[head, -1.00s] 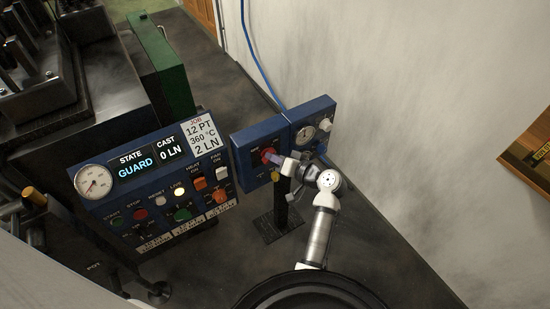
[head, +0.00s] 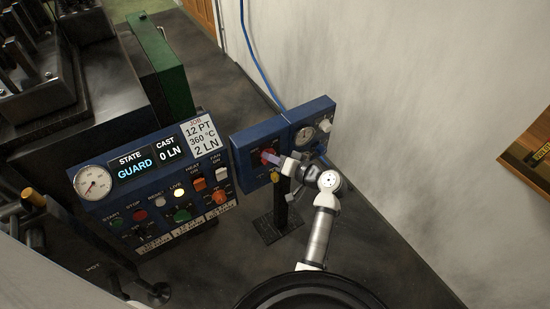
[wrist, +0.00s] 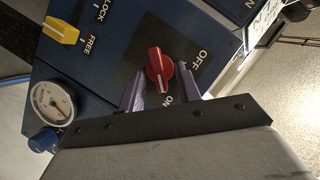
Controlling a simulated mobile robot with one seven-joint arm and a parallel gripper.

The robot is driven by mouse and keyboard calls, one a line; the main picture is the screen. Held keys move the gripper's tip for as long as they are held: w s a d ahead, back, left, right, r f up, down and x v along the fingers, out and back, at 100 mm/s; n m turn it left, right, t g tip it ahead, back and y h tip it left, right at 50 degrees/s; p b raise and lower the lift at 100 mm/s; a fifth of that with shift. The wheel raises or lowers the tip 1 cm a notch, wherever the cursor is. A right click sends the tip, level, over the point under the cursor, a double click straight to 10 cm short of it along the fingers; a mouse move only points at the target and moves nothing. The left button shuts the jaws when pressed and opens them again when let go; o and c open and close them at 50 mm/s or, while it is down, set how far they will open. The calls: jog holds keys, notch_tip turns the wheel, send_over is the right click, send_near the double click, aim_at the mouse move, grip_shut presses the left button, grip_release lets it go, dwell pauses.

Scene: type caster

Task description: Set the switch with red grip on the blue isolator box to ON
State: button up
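The blue isolator box (head: 245,142) stands on a post in the head view. Its red grip (head: 268,156) is on the front face. In the wrist view the red grip (wrist: 159,66) is a long knob between the OFF label (wrist: 203,59) and the ON label (wrist: 169,101). Its lower end lies close to ON. My gripper (wrist: 161,84) is open, with one purple finger on each side of the grip and gaps showing between. In the head view my gripper (head: 287,162) is in front of the box and partly hides its face.
A yellow switch (wrist: 60,29) marked LOCK and FREE and a gauge (wrist: 52,103) sit beside the red grip. A blue control panel (head: 150,185) reading GUARD stands left of the box. A wall (head: 400,80) rises to the right.

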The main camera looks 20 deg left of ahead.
jog(key=b+v, duration=0.2)
jog(key=v, duration=1.2)
jog(key=shift+b, duration=0.3)
jog(key=shift+a, duration=0.1)
